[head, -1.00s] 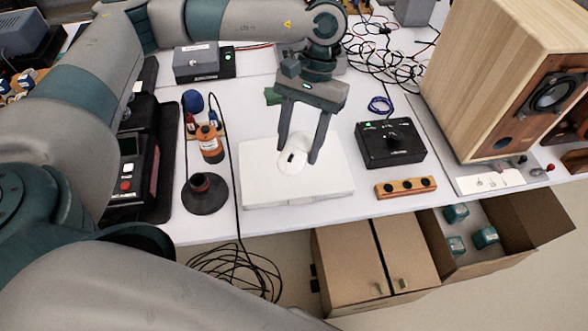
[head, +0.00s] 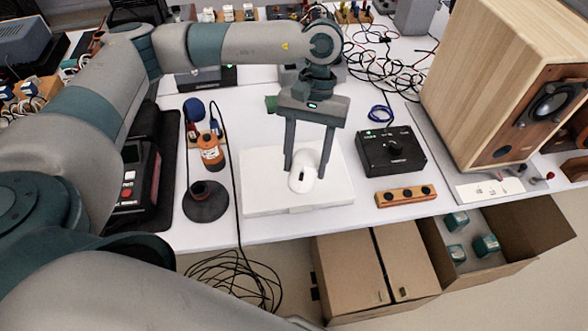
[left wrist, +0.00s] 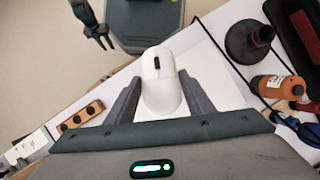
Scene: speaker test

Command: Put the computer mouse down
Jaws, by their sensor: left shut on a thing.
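The white computer mouse (head: 303,179) is between the fingers of my left gripper (head: 305,172), which is shut on it. The mouse is over the white slab (head: 260,200) on the table; I cannot tell whether it touches the slab. In the left wrist view the mouse (left wrist: 161,82) sits between the two grey finger pads, with its dark wheel facing the camera. The white slab (left wrist: 215,75) shows behind it. My right gripper (left wrist: 104,42) shows small at the top left of the left wrist view, away from the table; its opening is unclear.
A black box with a knob (head: 391,151) and a wooden block with holes (head: 405,195) are right of the slab. An orange bottle (head: 210,152), a dark round stand (head: 205,203) and a cable are left. A wooden speaker (head: 480,80) stands at the right.

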